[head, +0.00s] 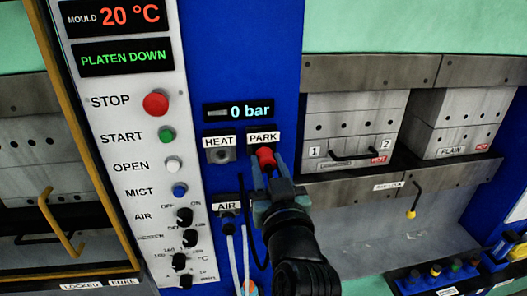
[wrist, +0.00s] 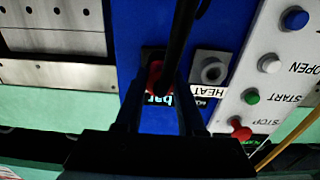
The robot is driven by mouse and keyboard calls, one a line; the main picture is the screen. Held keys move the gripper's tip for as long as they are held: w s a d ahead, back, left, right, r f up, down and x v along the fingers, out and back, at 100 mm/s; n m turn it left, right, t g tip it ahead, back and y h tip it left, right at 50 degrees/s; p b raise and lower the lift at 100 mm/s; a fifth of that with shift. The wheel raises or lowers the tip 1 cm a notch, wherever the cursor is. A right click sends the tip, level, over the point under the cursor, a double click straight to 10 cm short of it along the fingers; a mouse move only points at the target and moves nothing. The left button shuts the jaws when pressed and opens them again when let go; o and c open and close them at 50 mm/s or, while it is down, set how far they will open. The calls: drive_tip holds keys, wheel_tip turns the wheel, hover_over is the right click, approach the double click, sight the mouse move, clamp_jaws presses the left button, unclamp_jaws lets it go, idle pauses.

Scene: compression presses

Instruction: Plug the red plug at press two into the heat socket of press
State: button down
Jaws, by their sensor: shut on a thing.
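The red plug (head: 265,158) sits at the socket under the PARK label (head: 263,138) on the blue press column. My gripper (head: 272,172) is shut on the plug, its fingers either side of it. In the wrist view the red plug (wrist: 155,76) shows between my fingers (wrist: 155,85), partly hidden by a dark cable crossing in front. The HEAT socket (head: 220,155) is just left of the plug and looks empty. It also shows in the wrist view as a grey round socket (wrist: 211,70) to the right of the plug.
The AIR socket (head: 228,215) with pale hoses lies below HEAT. Left is a white control panel (head: 130,160) with buttons and knobs; its display reads 20 °C and PLATEN DOWN, and the gauge (head: 239,109) reads 0 bar. Right are mould blocks (head: 352,122) and a hanging yellow-tipped hook (head: 412,205).

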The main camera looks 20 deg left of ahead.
sight(270, 172)
drive_tip(key=shift+s+d, duration=0.3)
drive_tip(key=shift+s, duration=0.1)
drive_tip(key=shift+v, duration=0.85)
drive_tip(key=shift+b+v, duration=0.6)
drive_tip(key=shift+v, duration=1.3)
drive_tip(key=shift+r, duration=0.1)
